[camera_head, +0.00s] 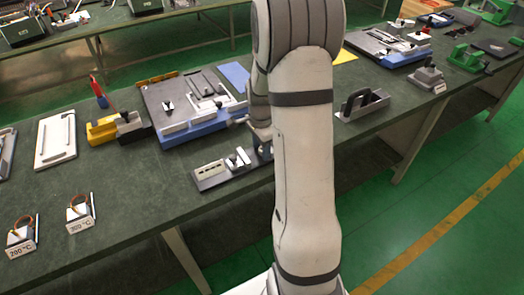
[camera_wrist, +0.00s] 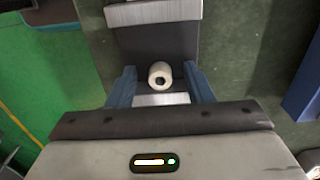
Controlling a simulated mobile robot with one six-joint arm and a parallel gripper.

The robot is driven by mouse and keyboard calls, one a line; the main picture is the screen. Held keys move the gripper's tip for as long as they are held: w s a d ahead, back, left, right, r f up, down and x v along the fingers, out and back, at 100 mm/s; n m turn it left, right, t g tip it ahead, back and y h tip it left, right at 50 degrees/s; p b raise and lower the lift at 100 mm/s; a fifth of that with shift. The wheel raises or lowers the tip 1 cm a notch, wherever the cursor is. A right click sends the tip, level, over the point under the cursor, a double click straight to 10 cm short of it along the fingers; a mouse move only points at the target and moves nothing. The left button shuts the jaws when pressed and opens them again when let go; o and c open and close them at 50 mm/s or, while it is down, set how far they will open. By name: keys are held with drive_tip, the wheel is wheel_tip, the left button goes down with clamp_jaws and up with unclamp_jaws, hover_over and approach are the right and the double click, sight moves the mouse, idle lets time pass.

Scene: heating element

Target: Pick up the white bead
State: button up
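In the wrist view the white bead (camera_wrist: 160,75), a short cylinder with a dark hole, sits on a dark fixture (camera_wrist: 158,45) with light metal blocks. My gripper (camera_wrist: 160,69) is open, its two blue-grey fingers on either side of the bead. A gap shows between the bead and each finger, so it is not gripped. In the head view my arm hides most of the gripper. A small dark plate with white and metal blocks (camera_head: 212,173) lies near the table's front edge beside it. I cannot make out the bead there.
A blue-based fixture (camera_head: 190,115) stands behind the small plate. A grey block with a dark handle (camera_head: 362,104) is to the right of my arm. Two temperature-labelled pieces (camera_head: 80,212) sit at the left. Bare dark green table lies between them and the plate.

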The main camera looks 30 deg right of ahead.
clamp_jaws()
idle(0.3)
